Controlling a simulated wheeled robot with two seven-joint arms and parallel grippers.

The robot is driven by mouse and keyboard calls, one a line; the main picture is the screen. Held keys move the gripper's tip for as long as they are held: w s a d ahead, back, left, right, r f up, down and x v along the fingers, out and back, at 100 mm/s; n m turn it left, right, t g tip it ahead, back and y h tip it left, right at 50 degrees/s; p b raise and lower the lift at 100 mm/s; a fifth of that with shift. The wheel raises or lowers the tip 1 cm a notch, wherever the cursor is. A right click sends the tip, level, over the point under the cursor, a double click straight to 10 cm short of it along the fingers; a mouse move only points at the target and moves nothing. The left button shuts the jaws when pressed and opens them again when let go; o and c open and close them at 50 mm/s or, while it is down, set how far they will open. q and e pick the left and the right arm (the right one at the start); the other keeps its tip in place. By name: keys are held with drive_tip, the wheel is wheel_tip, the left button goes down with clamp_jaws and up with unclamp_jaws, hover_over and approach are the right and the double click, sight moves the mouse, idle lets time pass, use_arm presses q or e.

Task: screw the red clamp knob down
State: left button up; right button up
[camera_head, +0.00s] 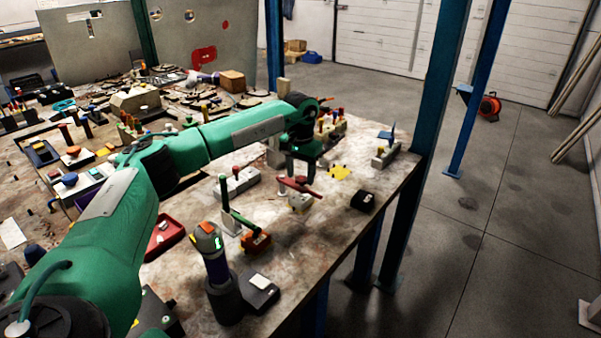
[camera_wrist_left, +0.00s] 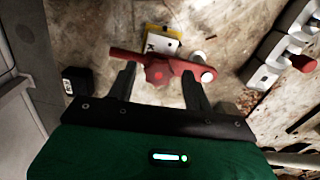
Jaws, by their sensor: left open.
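The red clamp knob (camera_wrist_left: 158,74) looks like a long red bar with a round hub in the middle. In the wrist view it lies crosswise at the fingertips of my left gripper (camera_wrist_left: 159,82). The hub sits between the two spread fingers, which are open and not closed on it. Its right end is over a pale round post (camera_wrist_left: 205,74). In the head view the red knob (camera_head: 297,185) shows just below my left gripper (camera_head: 301,169), above a whitish block (camera_head: 300,202). The exact gap between fingers and knob cannot be told. My right gripper is not in view.
A black box (camera_head: 363,201) sits to the right near the table edge. A green-handled clamp with an orange block (camera_head: 256,242) stands nearer. White blocks with colored knobs (camera_head: 238,181) stand left of the gripper. A blue post (camera_head: 432,120) rises beyond the table's right edge.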

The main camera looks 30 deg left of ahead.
sight(301, 179)
use_arm(q)
drive_tip(key=shift+r, duration=0.45)
wheel_tip(301, 179, up, 5)
drive_tip(key=shift+r+b, duration=0.15)
drive_tip(key=shift+b, duration=0.2)
wheel_tip(301, 179, up, 8)
drive_tip(key=shift+f, duration=0.2)
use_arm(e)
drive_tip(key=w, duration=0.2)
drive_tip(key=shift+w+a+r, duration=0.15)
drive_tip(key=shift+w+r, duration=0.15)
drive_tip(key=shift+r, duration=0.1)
